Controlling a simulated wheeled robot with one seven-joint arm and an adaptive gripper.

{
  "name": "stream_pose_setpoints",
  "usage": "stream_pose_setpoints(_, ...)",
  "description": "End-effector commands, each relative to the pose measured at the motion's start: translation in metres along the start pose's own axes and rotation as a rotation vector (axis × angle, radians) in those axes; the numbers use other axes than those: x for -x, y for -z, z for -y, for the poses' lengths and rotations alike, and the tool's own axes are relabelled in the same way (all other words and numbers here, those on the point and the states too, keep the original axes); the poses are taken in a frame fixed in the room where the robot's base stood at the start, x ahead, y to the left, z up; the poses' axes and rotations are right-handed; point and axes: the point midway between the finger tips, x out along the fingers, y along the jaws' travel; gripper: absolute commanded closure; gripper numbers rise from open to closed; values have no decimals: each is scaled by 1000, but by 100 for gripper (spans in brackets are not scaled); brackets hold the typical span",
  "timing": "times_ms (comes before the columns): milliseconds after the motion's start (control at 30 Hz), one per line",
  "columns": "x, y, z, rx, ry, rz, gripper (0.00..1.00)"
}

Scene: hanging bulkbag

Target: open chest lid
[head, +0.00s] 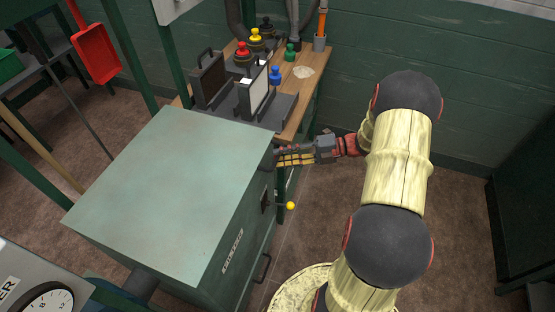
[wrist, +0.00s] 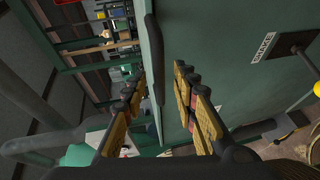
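The chest (head: 165,185) is a large pale green box on the left in the head view, its flat lid down. A rod with a yellow knob (head: 290,205) sticks out from its right side. My gripper (head: 283,157) is at the chest's far right corner, fingers pointing left. In the wrist view its two fingers (wrist: 160,78) are apart. A dark upright bar (wrist: 154,60) at the edge of the green panel (wrist: 222,70) shows between them; I cannot tell whether they touch it. The yellow knob (wrist: 317,89) is at the right edge there. Part of my gripper is hidden beside the chest.
A wooden bench (head: 300,95) behind the chest holds coloured knobbed pieces and a dark open case (head: 258,92). A dial gauge (head: 45,303) is at the lower left.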

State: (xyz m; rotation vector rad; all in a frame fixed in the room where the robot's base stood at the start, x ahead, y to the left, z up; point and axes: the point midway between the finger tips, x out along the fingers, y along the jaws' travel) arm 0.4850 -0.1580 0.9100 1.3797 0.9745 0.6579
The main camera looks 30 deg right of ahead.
Motion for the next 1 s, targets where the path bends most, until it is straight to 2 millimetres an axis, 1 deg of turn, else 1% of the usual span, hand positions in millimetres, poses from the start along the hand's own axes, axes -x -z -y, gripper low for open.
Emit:
stream_pose_setpoints(33,-7,0,1,1,0,-1,71)
stream_pose_setpoints(200,-18,0,1,1,1,0,71)
stream_pose_setpoints(467,-19,0,0,1,1,1,71)
stream_pose_setpoints(1000,-19,0,0,1,1,1,100)
